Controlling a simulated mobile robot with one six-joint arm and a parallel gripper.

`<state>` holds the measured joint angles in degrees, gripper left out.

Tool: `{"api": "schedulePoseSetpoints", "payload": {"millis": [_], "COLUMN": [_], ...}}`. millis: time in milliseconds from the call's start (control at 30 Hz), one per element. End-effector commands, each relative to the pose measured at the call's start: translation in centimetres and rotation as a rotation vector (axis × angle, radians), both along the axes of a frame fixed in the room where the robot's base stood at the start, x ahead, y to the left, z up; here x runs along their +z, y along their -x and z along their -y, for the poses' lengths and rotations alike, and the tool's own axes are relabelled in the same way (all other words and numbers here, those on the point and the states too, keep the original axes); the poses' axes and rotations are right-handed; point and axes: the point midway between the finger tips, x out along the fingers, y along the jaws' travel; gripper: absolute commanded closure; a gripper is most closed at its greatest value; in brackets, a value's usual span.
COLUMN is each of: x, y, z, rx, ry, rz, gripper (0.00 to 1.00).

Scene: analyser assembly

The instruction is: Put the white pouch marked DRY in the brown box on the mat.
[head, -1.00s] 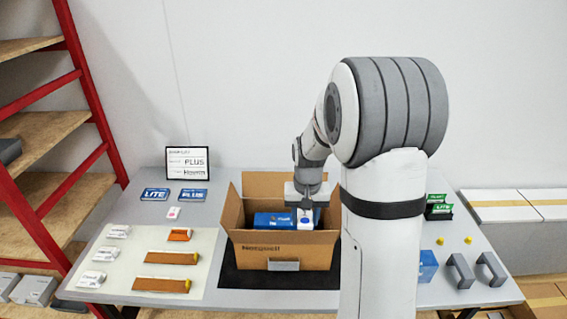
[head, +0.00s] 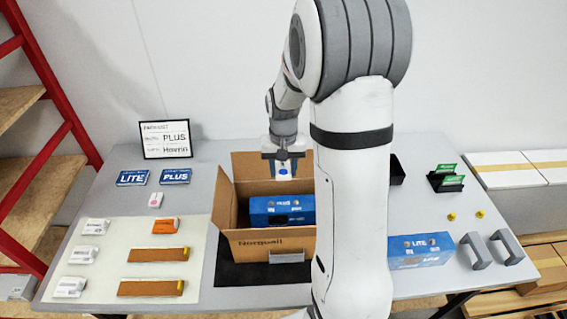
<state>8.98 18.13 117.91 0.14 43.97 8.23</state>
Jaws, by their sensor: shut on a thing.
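My gripper (head: 284,164) points down and is shut on a small white pouch (head: 284,174) with a blue mark. Its lettering is too small to read. The pouch hangs above the back part of the open brown box (head: 250,243), apart from the box floor. The box stands on the dark mat (head: 236,273) with its flaps spread. A blue package (head: 278,208) lies inside the box. My arm hides the box's right side.
A blue LITE carton (head: 420,250) and two grey handles (head: 475,252) stand right of my arm. A pale mat (head: 118,256) with white packs and brown strips lies left. A sign (head: 166,139) stands at the back.

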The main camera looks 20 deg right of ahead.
Motion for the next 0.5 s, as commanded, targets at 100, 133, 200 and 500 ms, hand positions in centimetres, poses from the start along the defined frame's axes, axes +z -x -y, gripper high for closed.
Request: {"api": "schedulePoseSetpoints", "payload": {"millis": [100, 133, 200, 500], "x": [-2.0, -2.3, -3.2, -6.8], "y": [0.0, 0.0, 0.0, 0.0], "z": [0.2, 0.2, 0.3, 0.4], "rx": [-0.004, -0.005, -0.006, -0.008], "ry": [0.000, 0.000, 0.000, 0.000], "rz": [0.000, 0.000, 0.000, 0.000], "gripper": [0.81, 0.81, 0.81, 0.81]}}
